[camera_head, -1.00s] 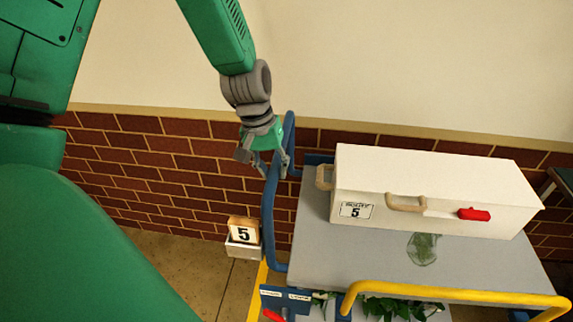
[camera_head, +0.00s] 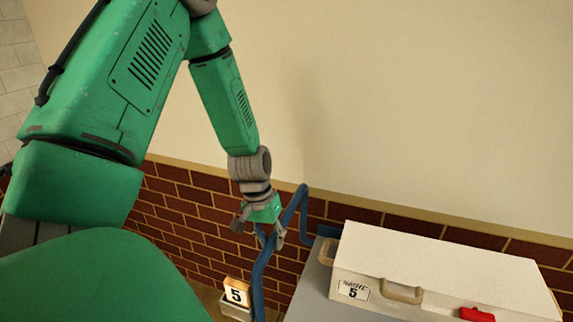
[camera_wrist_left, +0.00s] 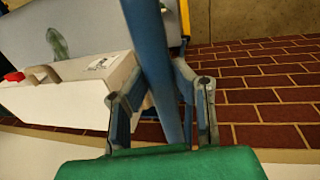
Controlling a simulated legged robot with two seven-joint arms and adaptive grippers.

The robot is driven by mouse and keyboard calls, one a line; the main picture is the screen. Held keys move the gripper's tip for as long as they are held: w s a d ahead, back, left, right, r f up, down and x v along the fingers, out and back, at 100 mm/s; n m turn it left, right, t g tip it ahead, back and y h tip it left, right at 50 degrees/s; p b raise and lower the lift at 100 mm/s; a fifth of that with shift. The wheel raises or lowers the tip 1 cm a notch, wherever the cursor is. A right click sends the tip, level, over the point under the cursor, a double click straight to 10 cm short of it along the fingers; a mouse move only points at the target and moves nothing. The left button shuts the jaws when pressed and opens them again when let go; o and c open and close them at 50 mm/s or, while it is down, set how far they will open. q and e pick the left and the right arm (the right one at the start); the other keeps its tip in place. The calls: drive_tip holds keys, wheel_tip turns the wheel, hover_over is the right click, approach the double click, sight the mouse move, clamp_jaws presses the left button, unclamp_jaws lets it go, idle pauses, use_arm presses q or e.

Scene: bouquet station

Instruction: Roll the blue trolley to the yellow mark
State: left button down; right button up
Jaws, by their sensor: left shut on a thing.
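The blue trolley shows its grey top (camera_head: 313,292) at the lower right of the head view, cut off by the bottom edge. Its bent blue handle bar (camera_head: 258,284) rises at its left side. My left gripper (camera_head: 267,236) is at the upper part of this bar and shut on it. In the left wrist view the blue bar (camera_wrist_left: 147,40) runs between the two fingers of the gripper (camera_wrist_left: 160,88). No yellow mark can be made out on the floor in the head view now. My right gripper is not in view.
A white case (camera_head: 440,268) with tan handles, a red latch and a "5" label lies on the trolley top. A brick-and-plaster wall (camera_head: 400,120) runs close behind.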

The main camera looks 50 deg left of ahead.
use_arm(q)
drive_tip(key=shift+s+a+r, duration=0.1)
drive_tip(key=shift+s+a, duration=0.1)
drive_tip(key=shift+a, duration=0.55)
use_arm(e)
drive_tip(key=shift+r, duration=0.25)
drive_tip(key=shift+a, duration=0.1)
use_arm(q)
drive_tip(key=c, duration=1.3)
unclamp_jaws()
drive_tip(key=shift+a, duration=0.15)
drive_tip(key=shift+c, duration=0.2)
drive_tip(key=shift+s+a, duration=0.15)
drive_tip(key=shift+s, duration=0.1)
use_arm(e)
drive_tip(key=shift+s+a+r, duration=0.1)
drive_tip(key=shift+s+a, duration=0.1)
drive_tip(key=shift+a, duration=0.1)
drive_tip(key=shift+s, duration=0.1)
use_arm(q)
drive_tip(key=v, duration=1.1)
drive_tip(key=shift+a+r, duration=0.2)
drive_tip(key=shift+r, duration=0.1)
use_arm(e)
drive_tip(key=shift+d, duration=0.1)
